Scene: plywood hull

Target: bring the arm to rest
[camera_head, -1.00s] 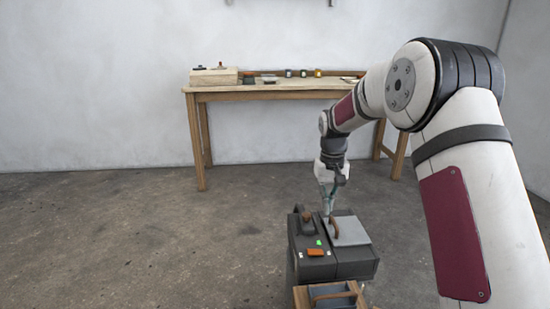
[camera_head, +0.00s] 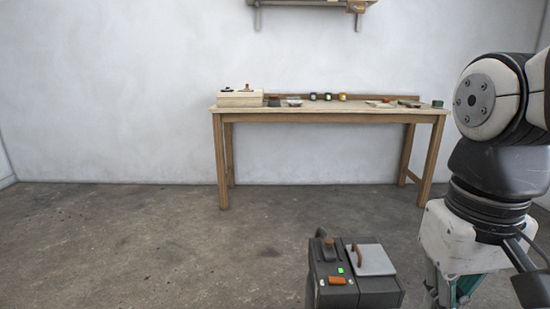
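My arm is folded in at the right side of the head view, with its wrist pointing down. My gripper (camera_head: 447,290) hangs at the lower right, partly cut off by the bottom edge. Its fingertips are out of frame, so I cannot see whether it is open or shut. It is to the right of a dark grey box-like machine (camera_head: 372,292), apart from it in the picture. The machine has a light grey lid (camera_head: 371,262) with a brown handle, a black knob or lever, a green light and an orange button.
A wooden workbench (camera_head: 330,113) stands along the far wall, with a pale box (camera_head: 240,99), several small jars and flat items on it. A wall shelf (camera_head: 312,3) shows above. The concrete floor (camera_head: 150,250) to the left is clear.

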